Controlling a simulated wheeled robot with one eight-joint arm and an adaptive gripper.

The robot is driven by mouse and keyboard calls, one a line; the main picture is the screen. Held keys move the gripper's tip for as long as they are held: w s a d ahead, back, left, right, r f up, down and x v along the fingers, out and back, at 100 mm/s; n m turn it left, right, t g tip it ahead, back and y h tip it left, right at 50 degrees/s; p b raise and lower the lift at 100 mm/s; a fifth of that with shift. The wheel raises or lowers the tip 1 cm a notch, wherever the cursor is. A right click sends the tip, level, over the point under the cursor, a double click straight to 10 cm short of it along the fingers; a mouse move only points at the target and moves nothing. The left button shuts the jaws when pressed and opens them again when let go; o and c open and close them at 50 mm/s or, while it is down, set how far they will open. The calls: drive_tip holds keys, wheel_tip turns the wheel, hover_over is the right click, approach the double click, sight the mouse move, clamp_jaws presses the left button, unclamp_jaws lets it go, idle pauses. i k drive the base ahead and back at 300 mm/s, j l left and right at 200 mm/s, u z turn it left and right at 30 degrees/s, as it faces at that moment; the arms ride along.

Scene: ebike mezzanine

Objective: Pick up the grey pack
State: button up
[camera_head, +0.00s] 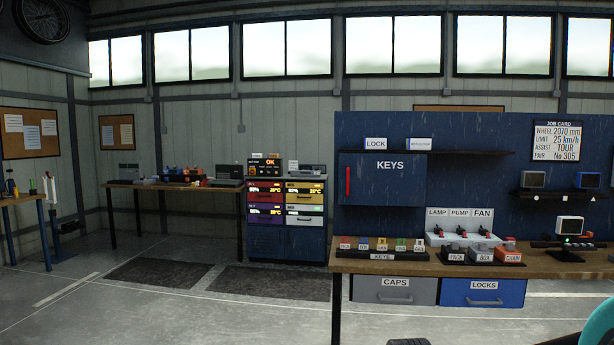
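No pack is plainly marked as grey. A charging cabinet (287,242) stands at the back wall, left of the near workbench. It holds several coloured packs in two columns with small lit displays. The lowest pack in the right column is pale, white or light grey (305,221); it is the closest match that I see. The packs around it look maroon, purple and yellow. A small block labelled PACK (456,257) sits in a dark tray on the near workbench. My gripper is not in view.
The near workbench (400,262) fills the right, with a blue KEYS cabinet (381,185) above it and CAPS (395,289) and LOCKS (483,292) drawers below. A long bench (178,187) stands left of the charging cabinet. Dark floor mats (271,283) lie before it; the left-centre floor is clear.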

sight(299, 173)
drive_tip(key=i+j+u, duration=0.6)
drive_tip(key=i+u, duration=0.15)
drive_tip(key=i, duration=0.15)
drive_tip(key=i+j+u, duration=0.15)
drive_tip(key=i, duration=0.4)
drive_tip(key=i+j+u, duration=0.15)
drive_tip(key=i, duration=0.4)
drive_tip(key=i+l+z, duration=0.15)
drive_tip(key=i+z, duration=0.2)
drive_tip(key=i, duration=0.25)
drive_tip(key=i+z, duration=0.35)
drive_tip(key=i, duration=0.25)
drive_tip(key=i+j+z, duration=0.15)
drive_tip(key=i+z, duration=0.2)
drive_tip(key=i, duration=0.25)
drive_tip(key=i+z, duration=0.1)
drive_tip(key=i, duration=0.85)
drive_tip(key=i+z, duration=0.15)
drive_tip(key=i, duration=0.8)
